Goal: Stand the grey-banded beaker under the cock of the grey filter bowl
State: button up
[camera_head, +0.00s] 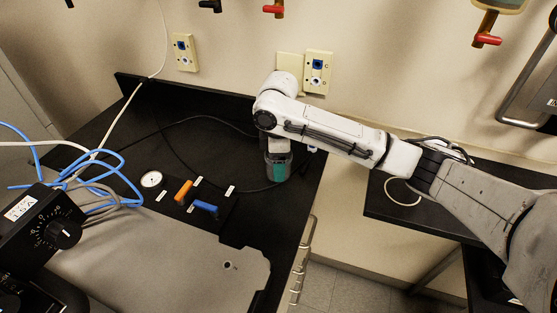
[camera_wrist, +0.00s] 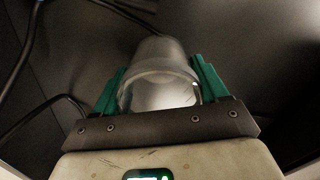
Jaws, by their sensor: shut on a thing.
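My gripper (camera_head: 279,170) points down over the black bench, near its right edge. In the wrist view its green fingers are shut around a translucent beaker (camera_wrist: 160,55). A grey band is not clear on the beaker, and my fingers hide part of it. In the head view the gripper covers most of the beaker, and I cannot tell whether its base touches the bench. At the top edge are a cock with a dark handle (camera_head: 210,5) and two cocks with red handles (camera_head: 273,9) (camera_head: 487,40). The grey filter bowl cannot be made out; the picture's edge cuts off what is above.
The black bench (camera_head: 215,110) has a loose black cable. A second dark surface (camera_head: 400,205) lies to the right, across a gap.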

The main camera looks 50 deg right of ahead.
jog(key=shift+f, duration=0.2)
jog(key=o, duration=1.5)
jog(key=shift+r, duration=0.1)
notch_tip(320, 180, up, 8)
jog(key=shift+b, duration=0.3)
